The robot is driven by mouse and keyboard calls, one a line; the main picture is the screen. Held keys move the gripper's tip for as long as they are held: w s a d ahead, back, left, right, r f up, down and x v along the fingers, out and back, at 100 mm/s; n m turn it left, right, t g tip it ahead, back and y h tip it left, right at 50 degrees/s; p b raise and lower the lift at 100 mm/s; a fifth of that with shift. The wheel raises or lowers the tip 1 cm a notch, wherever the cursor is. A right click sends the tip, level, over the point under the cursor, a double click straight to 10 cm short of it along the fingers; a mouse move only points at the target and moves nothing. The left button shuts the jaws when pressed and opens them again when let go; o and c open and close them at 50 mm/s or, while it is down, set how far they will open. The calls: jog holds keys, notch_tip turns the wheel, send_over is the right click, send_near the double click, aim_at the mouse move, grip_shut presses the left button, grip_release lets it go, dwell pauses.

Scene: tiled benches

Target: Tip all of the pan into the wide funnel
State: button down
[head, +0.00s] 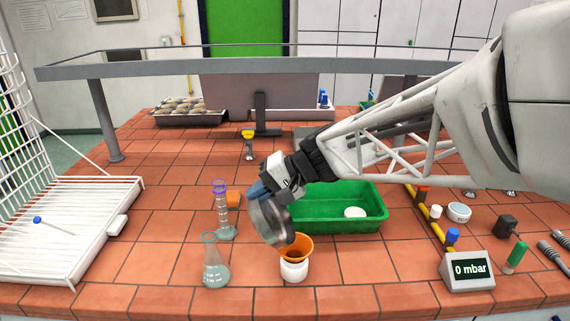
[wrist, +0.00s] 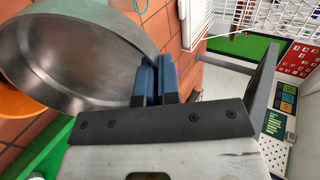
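A grey metal pan (head: 268,222) is tilted steeply, its lower edge at the mouth of the wide orange funnel (head: 302,245). The funnel sits in a white container (head: 294,271) on the tiled bench. My gripper (head: 260,190) is shut on the pan at its upper side; the exact grip is hidden. In the wrist view, my blue fingers (wrist: 157,82) are close together beside the pan wall. The visible inside of the pan (wrist: 75,50) looks bare there. Part of the orange funnel (wrist: 14,102) shows at the left edge. The funnel's inside is mostly hidden.
A green tray (head: 372,222) with a white round item stands right behind the funnel. A glass flask (head: 215,268) and a purple-topped cylinder (head: 224,215) stand to the left. A white rack (head: 60,225) is farther left. A 0 mbar display (head: 468,271) stands right.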

jog(key=a+f+h, duration=0.3)
jog(key=shift+a+h, duration=0.15)
jog(key=shift+h, duration=0.15)
dwell(0.4)
notch_tip(320, 180, down, 9)
jog(key=a+h, duration=0.3)
jog(key=h, duration=0.4)
jog(key=shift+r+h, duration=0.15)
jog(key=shift+h, duration=0.15)
jog(key=shift+w+d, duration=0.1)
